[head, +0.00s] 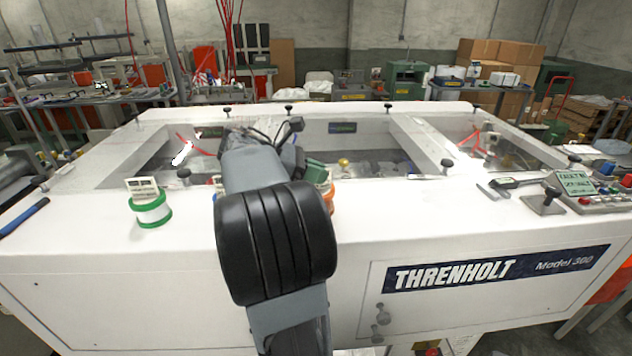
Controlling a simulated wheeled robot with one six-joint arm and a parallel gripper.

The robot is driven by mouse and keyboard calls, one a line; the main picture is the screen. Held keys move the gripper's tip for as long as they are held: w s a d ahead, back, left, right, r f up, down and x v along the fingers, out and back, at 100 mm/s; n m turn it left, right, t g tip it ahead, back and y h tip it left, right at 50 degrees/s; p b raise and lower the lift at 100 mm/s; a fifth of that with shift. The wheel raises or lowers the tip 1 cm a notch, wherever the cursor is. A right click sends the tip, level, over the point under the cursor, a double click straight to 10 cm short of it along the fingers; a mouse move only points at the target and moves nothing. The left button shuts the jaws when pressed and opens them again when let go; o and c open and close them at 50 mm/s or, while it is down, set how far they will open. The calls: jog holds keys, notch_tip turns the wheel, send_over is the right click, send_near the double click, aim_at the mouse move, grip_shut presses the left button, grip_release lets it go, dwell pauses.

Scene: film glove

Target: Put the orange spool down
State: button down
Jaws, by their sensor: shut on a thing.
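The orange spool (329,196) shows in the head view just right of my arm, over the front part of the white machine top. Only its right edge is visible, with a card-like piece above it; my arm covers the rest. My gripper (296,152) is at the far end of the arm, mostly hidden behind the grey and black links. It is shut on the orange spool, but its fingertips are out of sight. I cannot tell whether the spool touches the machine top.
A green and white spool (152,212) with a card stands at the left on the white machine top (420,215). Open wells lie behind. A black-knobbed lever (547,200) and a control panel (590,192) are at the right. The front strip between is mostly bare.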

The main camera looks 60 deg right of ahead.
jog(key=shift+r, duration=0.1)
jog(key=shift+f, duration=0.25)
jog(key=c, duration=1.2)
grip_release()
jog(key=shift+r, duration=0.3)
jog(key=shift+p+v, duration=0.4)
jog(key=shift+v, duration=5.65)
